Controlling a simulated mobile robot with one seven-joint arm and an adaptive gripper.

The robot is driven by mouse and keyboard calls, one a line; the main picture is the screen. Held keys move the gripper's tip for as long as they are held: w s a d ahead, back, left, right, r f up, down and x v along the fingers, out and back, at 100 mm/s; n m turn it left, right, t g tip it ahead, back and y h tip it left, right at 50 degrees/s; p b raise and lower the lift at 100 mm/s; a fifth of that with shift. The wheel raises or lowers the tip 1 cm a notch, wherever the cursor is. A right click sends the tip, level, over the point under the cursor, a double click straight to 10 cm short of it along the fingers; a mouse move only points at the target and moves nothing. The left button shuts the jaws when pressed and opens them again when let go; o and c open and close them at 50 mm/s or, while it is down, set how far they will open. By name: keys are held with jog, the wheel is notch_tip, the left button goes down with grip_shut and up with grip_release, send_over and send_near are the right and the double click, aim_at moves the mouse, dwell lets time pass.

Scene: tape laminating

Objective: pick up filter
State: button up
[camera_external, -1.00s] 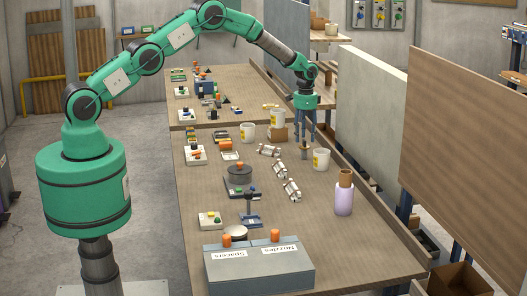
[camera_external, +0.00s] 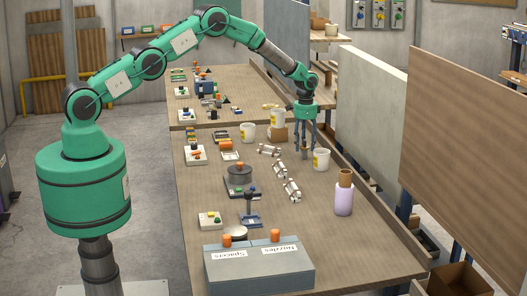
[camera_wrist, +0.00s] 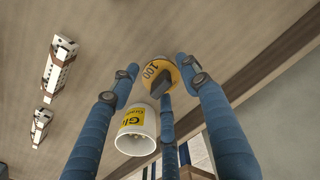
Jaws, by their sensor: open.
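My gripper (camera_external: 304,141) has several long blue fingers pointing down over the right side of the far part of the near table. In the wrist view the fingers are spread apart around a yellow piece (camera_wrist: 158,74) marked "100" with a dark wedge on it. Whether the fingers touch it cannot be told. I cannot tell for sure that this piece is the filter. In the external view a small upright piece (camera_external: 304,153) shows at the fingertips, partly hidden.
White cups with yellow labels stand close by, one (camera_external: 321,160) just right of the fingers; one also shows in the wrist view (camera_wrist: 134,136). White-and-brown bundles (camera_external: 291,190) lie to the left. A lilac bottle (camera_external: 344,200) stands nearer. A brown box (camera_external: 276,133) is behind.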

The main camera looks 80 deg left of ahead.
aim_at(304, 159)
jog(key=shift+f, duration=1.85)
jog(key=shift+w, duration=0.1)
jog(key=c, duration=1)
